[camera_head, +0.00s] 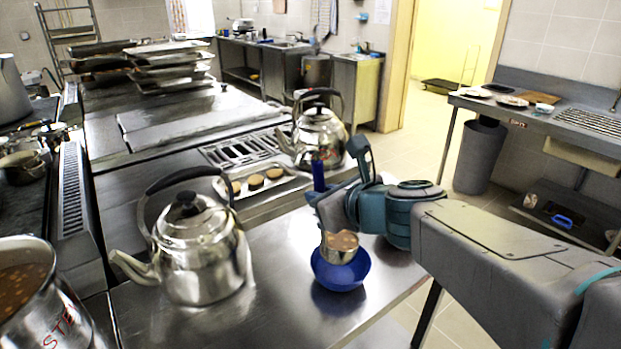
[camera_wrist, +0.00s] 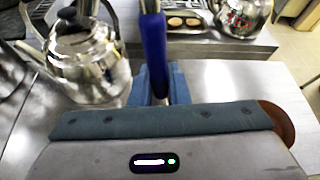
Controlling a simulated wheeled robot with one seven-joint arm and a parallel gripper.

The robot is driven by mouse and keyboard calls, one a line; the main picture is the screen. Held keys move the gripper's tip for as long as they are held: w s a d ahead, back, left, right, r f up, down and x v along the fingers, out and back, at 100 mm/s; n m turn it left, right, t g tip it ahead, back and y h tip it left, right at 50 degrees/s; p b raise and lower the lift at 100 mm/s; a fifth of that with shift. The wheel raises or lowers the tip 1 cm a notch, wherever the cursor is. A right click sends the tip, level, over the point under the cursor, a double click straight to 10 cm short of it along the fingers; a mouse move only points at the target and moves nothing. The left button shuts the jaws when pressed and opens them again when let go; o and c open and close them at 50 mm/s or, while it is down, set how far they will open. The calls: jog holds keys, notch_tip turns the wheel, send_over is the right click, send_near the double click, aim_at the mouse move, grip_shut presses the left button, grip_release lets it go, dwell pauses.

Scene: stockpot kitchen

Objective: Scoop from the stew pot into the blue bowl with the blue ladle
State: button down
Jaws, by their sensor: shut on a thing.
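The blue bowl (camera_head: 341,272) stands on the steel counter in front of my arm. My gripper (camera_head: 325,195) is shut on the blue handle of the ladle (camera_head: 319,176), above the bowl. The ladle's metal cup (camera_head: 339,248) holds brown stew and is over the bowl, looking upright; whether it touches the bowl I cannot tell. In the wrist view the blue handle (camera_wrist: 154,45) rises from between the jaws, and the bowl is hidden. The stew pot (camera_head: 28,295), steel with red lettering and brown stew inside, is at the lower left, partly cut off.
A steel kettle (camera_head: 196,245) stands left of the bowl, between it and the pot. A second kettle (camera_head: 319,135) stands behind, beside a tray with round brown pieces (camera_head: 256,182). The steel counter (camera_head: 270,315) is clear around the bowl.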

jog(key=w+d+r+m+g+y+p, duration=0.2)
jog(key=w+d+m+y+p, duration=0.2)
jog(key=w+d+m+p, duration=0.5)
jog(key=w+d+f+m+y+p, duration=0.4)
jog(key=w+d+f+m+p, duration=0.1)
jog(key=d+f, duration=0.7)
jog(key=shift+f+m+t+p, duration=0.45)
jog(key=shift+f+m, duration=0.25)
jog(key=shift+m, duration=0.3)
dwell(0.4)
jog(key=shift+d, duration=0.15)
jog(key=shift+y, duration=0.3)
dwell(1.2)
